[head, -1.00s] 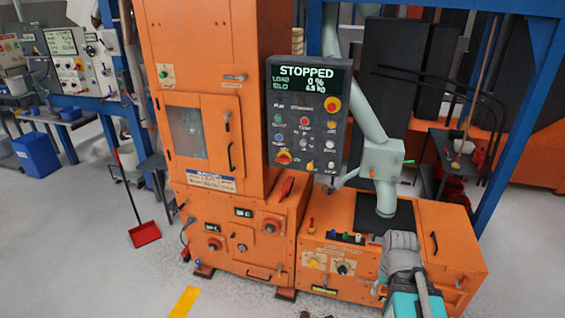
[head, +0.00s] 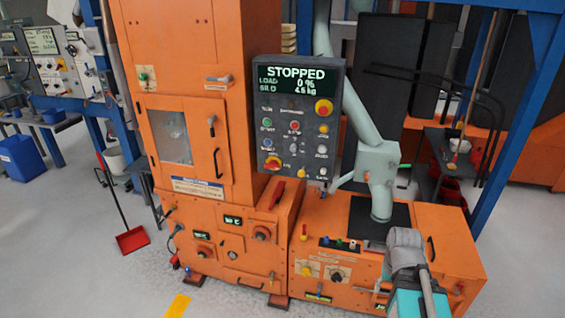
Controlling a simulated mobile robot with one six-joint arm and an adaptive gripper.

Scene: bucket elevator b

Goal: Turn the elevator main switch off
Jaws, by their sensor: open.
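The black control panel (head: 297,119) stands in front of the orange elevator housing, its screen (head: 297,79) reading STOPPED and LOAD 0 %. A red and yellow rotary switch (head: 271,163) sits at the panel's lower left; it looks like the main switch, but its label and exact handle angle are too small to read. A round red button on yellow (head: 323,107) sits at the upper right. Part of my arm, grey and teal, shows at the lower right, well below and right of the panel. I cannot make out my gripper's fingers; nothing of mine touches the panel.
The low orange cabinet (head: 450,240) with small knobs stands right of the elevator (head: 197,60). A pale green pipe (head: 380,165) stands behind the panel's right side. Blue posts (head: 530,60) frame the right. Floor at left front is open.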

